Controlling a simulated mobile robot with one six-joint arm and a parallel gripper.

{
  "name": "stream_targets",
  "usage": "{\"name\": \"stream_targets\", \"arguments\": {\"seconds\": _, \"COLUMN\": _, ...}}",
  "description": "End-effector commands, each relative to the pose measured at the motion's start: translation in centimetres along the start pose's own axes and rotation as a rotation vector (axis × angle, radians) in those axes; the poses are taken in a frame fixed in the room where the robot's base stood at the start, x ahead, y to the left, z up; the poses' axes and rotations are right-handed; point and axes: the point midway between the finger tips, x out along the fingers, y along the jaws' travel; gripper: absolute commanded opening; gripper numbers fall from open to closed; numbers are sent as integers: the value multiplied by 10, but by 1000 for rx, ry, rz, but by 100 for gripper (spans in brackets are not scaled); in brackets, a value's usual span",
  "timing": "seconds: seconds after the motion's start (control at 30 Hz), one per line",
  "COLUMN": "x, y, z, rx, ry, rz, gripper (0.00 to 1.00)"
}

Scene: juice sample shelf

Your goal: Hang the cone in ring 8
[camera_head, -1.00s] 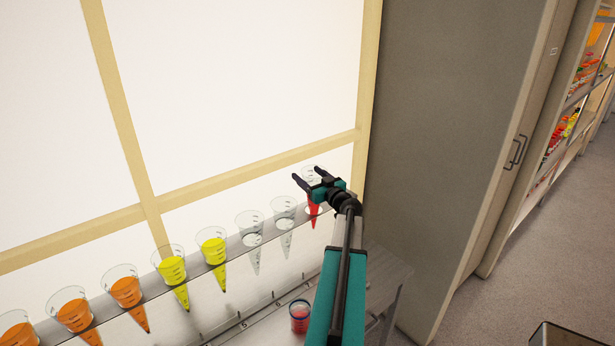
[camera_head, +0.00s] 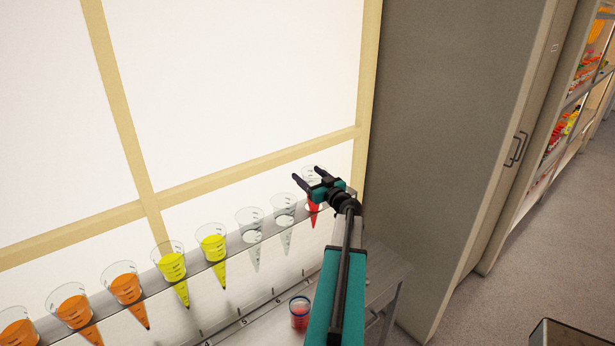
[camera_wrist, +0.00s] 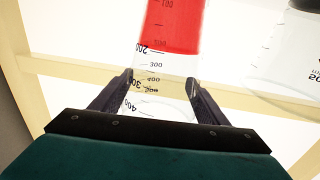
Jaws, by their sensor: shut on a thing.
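A clear graduated cone with red juice in its lower part (camera_head: 314,209) is at the right end of the shelf rail (camera_head: 199,266), its tip pointing down. My gripper (camera_head: 308,175) is around its upper part. In the wrist view the two dark fingers of my gripper (camera_wrist: 162,88) are shut on the clear upper wall of the red cone (camera_wrist: 172,28), below its red fill in that picture. My gripper hides part of the cone and the ring, so I cannot tell whether it sits fully in the ring.
Clear empty cones (camera_head: 285,211), yellow cones (camera_head: 171,266) and orange cones (camera_head: 126,288) hang along the rail to the left. A cup with red liquid (camera_head: 299,313) stands on the numbered ledge below. A grey cabinet (camera_head: 440,130) rises close at the right.

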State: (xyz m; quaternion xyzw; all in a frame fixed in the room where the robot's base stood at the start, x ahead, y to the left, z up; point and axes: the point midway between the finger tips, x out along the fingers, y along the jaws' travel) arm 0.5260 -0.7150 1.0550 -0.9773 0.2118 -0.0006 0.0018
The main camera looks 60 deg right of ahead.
Motion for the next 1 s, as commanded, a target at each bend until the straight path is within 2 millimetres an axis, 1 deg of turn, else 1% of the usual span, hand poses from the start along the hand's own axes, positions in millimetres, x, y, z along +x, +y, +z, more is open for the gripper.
{"name": "stream_targets", "arguments": {"seconds": 1.0, "x": 0, "y": 0, "z": 14, "rx": 0, "ry": 2, "rz": 0, "gripper": 28}}
